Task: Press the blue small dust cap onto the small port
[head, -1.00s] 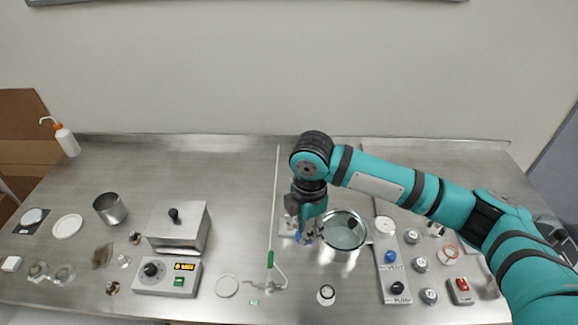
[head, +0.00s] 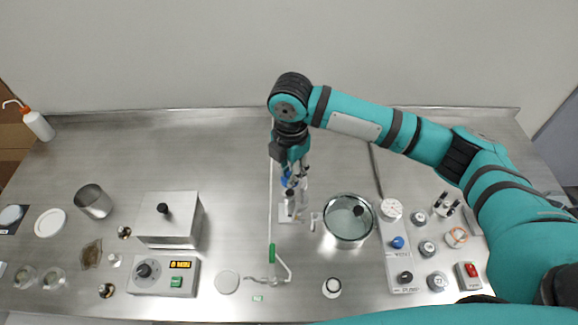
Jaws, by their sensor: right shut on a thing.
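My right gripper (head: 287,178) points down over the middle of the bench. It is shut on a small blue piece, the blue small dust cap (head: 286,181), which is partly hidden between the fingers. Right below it is a small clear and metal fitting on a pale square base (head: 290,214). I cannot tell whether the cap touches this fitting or is just above it. A round glass-topped metal vessel (head: 348,237) stands to the right, with a small side fitting (head: 316,219) on its left. I cannot tell which one is the small port. My left gripper is not in view.
A panel with a blue knob (head: 397,242) and a black knob is on the right. A steel box (head: 169,222) and controller (head: 163,277) are on the left. The back of the bench is clear.

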